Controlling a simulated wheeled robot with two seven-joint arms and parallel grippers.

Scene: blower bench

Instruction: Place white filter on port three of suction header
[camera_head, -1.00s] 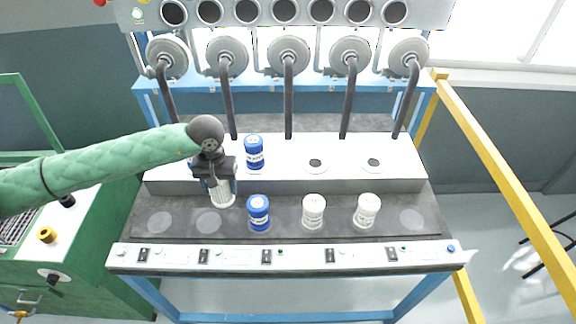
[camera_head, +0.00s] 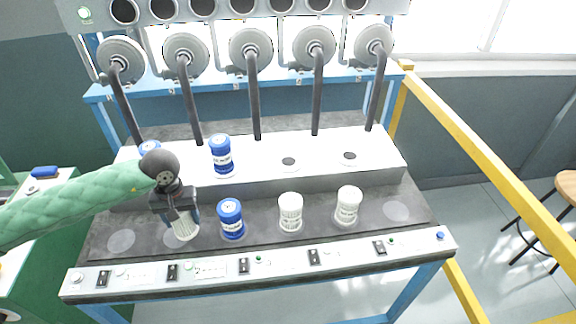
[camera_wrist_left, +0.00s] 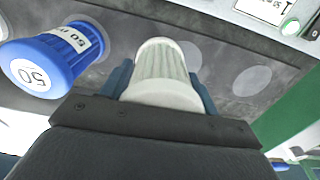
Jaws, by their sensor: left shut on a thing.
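My left gripper (camera_head: 180,207) is shut on a white ribbed filter (camera_head: 185,228) above the dark front mat, close to a pale round spot there. The filter (camera_wrist_left: 163,75) fills the space between the fingers in the left wrist view. I cannot tell whether its base touches the mat. The suction header (camera_head: 255,177) is the raised pale block behind the mat. Blue filters (camera_head: 220,153) stand on two of its left ports, the leftmost partly hidden by my wrist. Two ports farther right, one (camera_head: 288,161) and another (camera_head: 349,155), are bare with dark holes. My right gripper is not in view.
A blue filter (camera_head: 230,218) and two white filters (camera_head: 290,212) stand on the mat to the right of my gripper. The blue one also shows in the left wrist view (camera_wrist_left: 50,60). Dark pipes (camera_head: 254,95) rise behind the header. A yellow rail (camera_head: 480,150) runs at right.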

